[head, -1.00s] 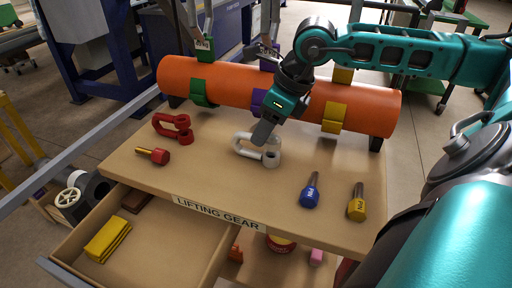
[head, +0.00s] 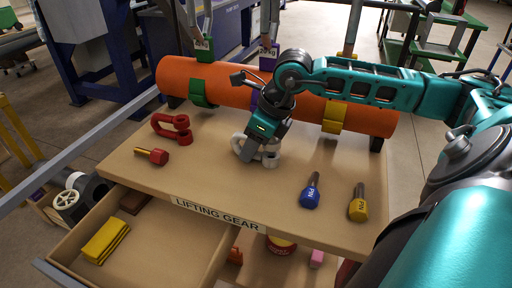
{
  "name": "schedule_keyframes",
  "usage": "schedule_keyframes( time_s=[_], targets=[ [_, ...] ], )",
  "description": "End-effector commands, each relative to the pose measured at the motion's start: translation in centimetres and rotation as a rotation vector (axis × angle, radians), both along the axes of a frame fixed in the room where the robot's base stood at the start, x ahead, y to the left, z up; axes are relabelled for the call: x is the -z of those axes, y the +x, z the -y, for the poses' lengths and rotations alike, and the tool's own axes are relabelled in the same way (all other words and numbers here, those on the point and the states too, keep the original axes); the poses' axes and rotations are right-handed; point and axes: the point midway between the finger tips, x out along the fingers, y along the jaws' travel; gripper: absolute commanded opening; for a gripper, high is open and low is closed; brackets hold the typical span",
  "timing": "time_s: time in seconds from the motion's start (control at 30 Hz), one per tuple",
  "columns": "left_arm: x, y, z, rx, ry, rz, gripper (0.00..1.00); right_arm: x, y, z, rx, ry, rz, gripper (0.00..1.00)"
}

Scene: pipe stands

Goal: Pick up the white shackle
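The white shackle (head: 271,158) lies on the wooden table top near its middle, in front of the orange pipe. My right gripper (head: 249,152) comes down over it from behind, with its fingers at the shackle's bow and hiding part of it. I cannot tell whether the fingers are open or closed around the shackle. The shackle still rests on the table. My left gripper is not in view.
A red shackle (head: 173,129) and a red pin (head: 153,155) lie to the left. The orange pipe (head: 222,82) runs along the back. An open drawer (head: 170,262) juts out at front left.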

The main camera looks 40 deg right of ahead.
Motion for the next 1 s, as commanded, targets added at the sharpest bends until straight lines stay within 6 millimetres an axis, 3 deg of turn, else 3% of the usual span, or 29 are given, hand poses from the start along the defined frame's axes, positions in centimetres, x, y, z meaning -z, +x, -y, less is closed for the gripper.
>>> schedule_keyframes(
  time_s=[0.47,0.83,1.0],
  targets=[
    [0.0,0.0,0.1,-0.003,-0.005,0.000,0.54,0.0,0.0,0.0,0.000,0.000,0.000,0.00],
    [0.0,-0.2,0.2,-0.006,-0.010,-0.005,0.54,-0.1,0.0,0.0,0.000,-0.001,0.000,0.00],
    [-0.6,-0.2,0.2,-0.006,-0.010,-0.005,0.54,-1.0,0.1,0.3,0.002,-0.001,0.002,0.00]
  ],
)
